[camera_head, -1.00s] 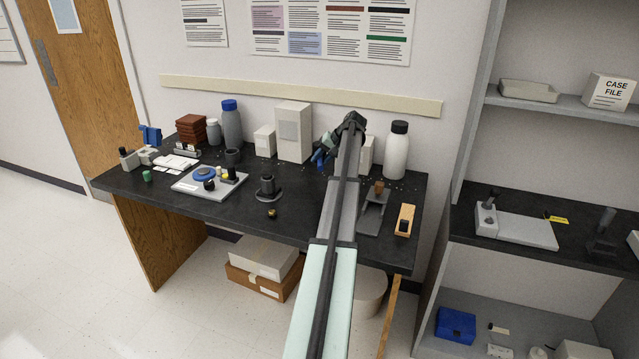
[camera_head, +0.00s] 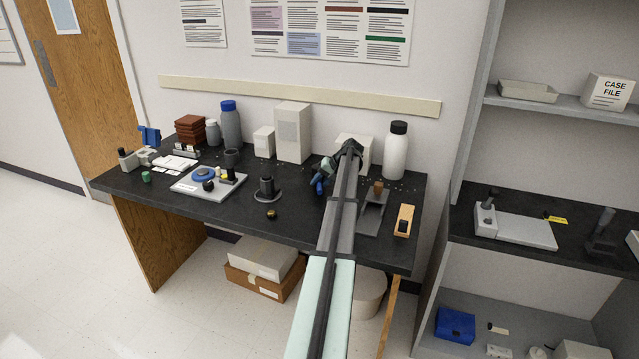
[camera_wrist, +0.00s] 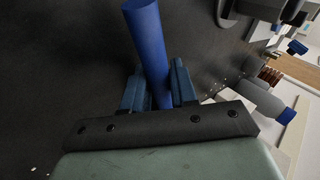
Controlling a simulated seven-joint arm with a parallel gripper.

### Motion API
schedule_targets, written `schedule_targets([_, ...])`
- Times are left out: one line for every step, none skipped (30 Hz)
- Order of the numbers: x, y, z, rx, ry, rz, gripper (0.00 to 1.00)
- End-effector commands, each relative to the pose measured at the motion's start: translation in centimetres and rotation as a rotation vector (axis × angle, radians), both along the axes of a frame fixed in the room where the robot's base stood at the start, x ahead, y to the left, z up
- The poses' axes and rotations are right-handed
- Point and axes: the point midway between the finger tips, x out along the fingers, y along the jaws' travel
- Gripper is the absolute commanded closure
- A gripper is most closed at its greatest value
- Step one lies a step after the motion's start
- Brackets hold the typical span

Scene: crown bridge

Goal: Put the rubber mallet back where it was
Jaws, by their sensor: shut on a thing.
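My gripper (camera_head: 321,182) is low over the back right part of the black bench, behind my forearm in the head view. In the wrist view its two blue fingers (camera_wrist: 158,88) are shut on a smooth blue cylinder, the rubber mallet's handle (camera_wrist: 147,35), which stands out past the fingertips. The mallet's head cannot be made out in either view. The dark bench top (camera_head: 190,218) lies beyond the handle. I cannot tell whether the mallet touches it.
A white black-capped bottle (camera_head: 396,152) and a grey stand (camera_head: 372,212) are right of my arm. A tall white box (camera_head: 293,133) is behind left. A round-based dark stand (camera_head: 267,189) and a tray (camera_head: 185,184) with small parts are left. An orange block (camera_head: 404,220) sits near the right edge.

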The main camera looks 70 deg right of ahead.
Motion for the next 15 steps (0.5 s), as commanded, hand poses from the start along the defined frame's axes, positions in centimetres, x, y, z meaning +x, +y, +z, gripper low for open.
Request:
schedule_targets([0.03,-0.03,0.11,-0.002,-0.002,0.0,1.0])
schedule_targets([0.03,-0.03,0.13,-0.002,-0.002,0.0,1.0])
schedule_targets([0.03,-0.03,0.13,-0.002,-0.002,0.0,1.0])
schedule_targets([0.03,-0.03,0.13,-0.002,-0.002,0.0,1.0])
schedule_targets([0.03,-0.03,0.13,-0.002,-0.002,0.0,1.0])
schedule_targets([0.04,-0.03,0.12,-0.002,-0.002,0.0,1.0])
schedule_targets([0.03,-0.03,0.08,-0.002,-0.002,0.0,1.0])
schedule_targets([0.03,-0.03,0.02,-0.002,-0.002,0.0,1.0])
schedule_targets([0.0,-0.02,-0.05,-0.001,0.0,-0.001,0.7])
schedule_targets([0.01,-0.02,-0.03,-0.001,0.0,-0.001,0.67])
schedule_targets([0.01,-0.02,-0.03,-0.001,0.0,-0.001,0.64])
schedule_targets([0.01,-0.01,-0.03,-0.001,0.0,-0.001,0.6])
schedule_targets([0.01,-0.01,-0.03,-0.001,0.0,-0.001,0.57])
schedule_targets([0.01,-0.01,-0.03,-0.001,0.0,-0.001,0.54])
schedule_targets([0.01,0.0,-0.03,-0.001,0.0,-0.001,0.51])
